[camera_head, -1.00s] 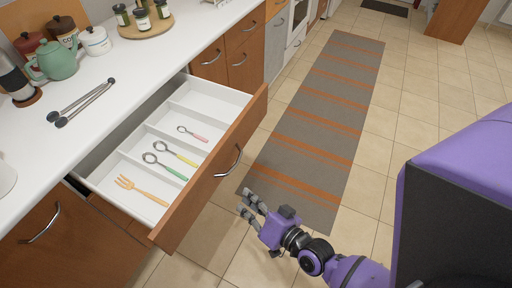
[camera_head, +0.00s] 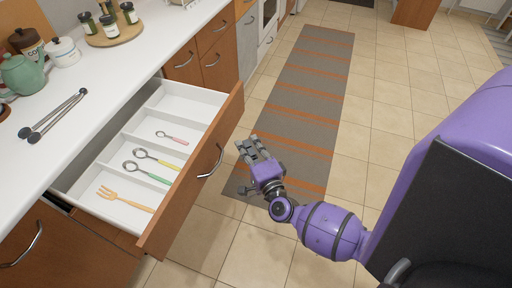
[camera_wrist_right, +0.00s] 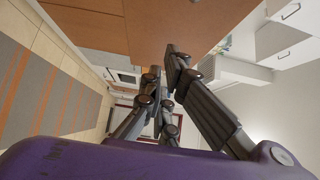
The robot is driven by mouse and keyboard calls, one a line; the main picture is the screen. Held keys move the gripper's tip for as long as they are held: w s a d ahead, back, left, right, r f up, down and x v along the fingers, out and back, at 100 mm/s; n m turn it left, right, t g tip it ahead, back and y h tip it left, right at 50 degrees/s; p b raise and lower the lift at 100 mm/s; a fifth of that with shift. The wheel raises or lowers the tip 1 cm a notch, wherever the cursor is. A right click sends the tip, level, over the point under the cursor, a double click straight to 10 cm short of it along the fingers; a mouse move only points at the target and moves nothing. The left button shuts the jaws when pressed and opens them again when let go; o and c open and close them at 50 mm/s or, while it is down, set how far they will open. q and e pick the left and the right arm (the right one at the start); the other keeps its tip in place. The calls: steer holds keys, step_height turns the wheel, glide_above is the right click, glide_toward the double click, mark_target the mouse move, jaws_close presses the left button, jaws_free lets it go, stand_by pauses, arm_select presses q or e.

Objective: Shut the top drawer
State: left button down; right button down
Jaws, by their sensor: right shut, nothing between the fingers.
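The top drawer (camera_head: 190,190) stands pulled out from the counter, with a wooden front and a curved metal handle (camera_head: 212,162). Its white inside holds an orange fork (camera_head: 125,199), spoons with green, yellow and pink handles, and dividers. My right gripper (camera_head: 248,146) is in front of the drawer front, to the right of the handle and apart from it in the head view. Its fingers are shut and empty. In the right wrist view the fingers (camera_wrist_right: 165,75) point toward a brown wooden panel (camera_wrist_right: 185,30). My left gripper is not in view.
The white counter (camera_head: 110,70) holds tongs (camera_head: 55,115), a teal teapot (camera_head: 22,73), canisters and a round wooden tray (camera_head: 115,38) of jars. A grey and orange striped rug (camera_head: 305,90) lies on the tiled floor. The floor beside the drawer is clear.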

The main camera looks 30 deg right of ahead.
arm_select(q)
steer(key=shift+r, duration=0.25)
arm_select(e)
steer(key=w+a, duration=0.2)
steer(key=w, duration=0.1)
steer(key=shift+w+a, duration=0.25)
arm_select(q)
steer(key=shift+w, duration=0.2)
arm_select(e)
steer(key=shift+w, duration=0.1)
